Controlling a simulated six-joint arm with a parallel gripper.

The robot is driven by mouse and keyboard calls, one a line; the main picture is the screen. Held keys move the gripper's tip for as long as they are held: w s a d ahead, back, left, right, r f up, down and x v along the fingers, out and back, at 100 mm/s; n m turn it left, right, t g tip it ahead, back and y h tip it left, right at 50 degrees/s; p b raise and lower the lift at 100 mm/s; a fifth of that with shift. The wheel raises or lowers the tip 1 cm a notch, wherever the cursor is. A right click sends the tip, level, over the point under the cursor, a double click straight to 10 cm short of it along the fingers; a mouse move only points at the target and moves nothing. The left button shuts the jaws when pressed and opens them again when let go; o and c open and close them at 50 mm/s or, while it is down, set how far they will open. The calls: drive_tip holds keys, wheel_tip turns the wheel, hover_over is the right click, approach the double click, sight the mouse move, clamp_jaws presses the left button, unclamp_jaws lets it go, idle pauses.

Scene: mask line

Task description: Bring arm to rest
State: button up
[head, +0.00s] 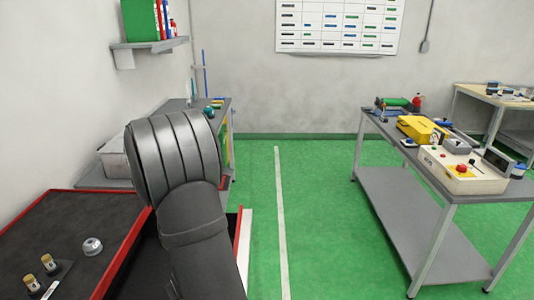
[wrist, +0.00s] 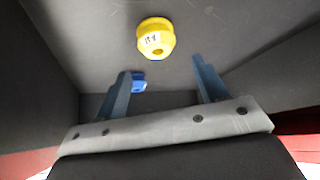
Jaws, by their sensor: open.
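My gripper (wrist: 160,88) shows in the wrist view with its two blue-grey fingers spread apart, open and empty. A small blue part (wrist: 138,81) lies close to the left finger, apart from the yellow one. In the head view my arm fills the lower middle, and my gripper is hidden behind it or out of the picture.
A red-edged dark tray (head: 60,218) at the lower left holds small bottles (head: 48,262) and a round metal piece (head: 92,246). A grey metal table (head: 420,200) with a control box (head: 460,168) and a yellow case (head: 420,128) stands right. Green floor (head: 325,210) lies open between.

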drive_tip(key=f, duration=0.3)
drive_tip(key=shift+w+a, duration=0.3)
drive_tip(key=shift+w, duration=0.1)
wheel_tip(320, 180, up, 6)
drive_tip(key=shift+r, duration=0.2)
drive_tip(key=w+d+r+m+h, duration=0.1)
drive_tip(key=w+d+r, duration=0.2)
drive_tip(key=w+d, duration=0.2)
drive_tip(key=w+d+r+m+h, duration=0.1)
drive_tip(key=w+d+r+m, duration=0.1)
drive_tip(key=w+d+r, duration=0.2)
drive_tip(key=w+d+r+m+t, duration=0.1)
drive_tip(key=w+d+r+m, duration=0.1)
drive_tip(key=w+d, duration=0.5)
drive_tip(key=shift+d+r+h, duration=0.4)
drive_tip(key=shift+d+r, duration=0.35)
drive_tip(key=shift+d, duration=0.2)
drive_tip(key=shift+n+y, duration=0.4)
drive_tip(key=shift+n, duration=0.2)
drive_tip(key=shift+w+d+f, duration=0.1)
drive_tip(key=shift+w+d, duration=0.15)
drive_tip(key=shift+d, duration=1)
drive_tip(key=shift+w+d, duration=0.25)
drive_tip(key=shift+d, duration=0.95)
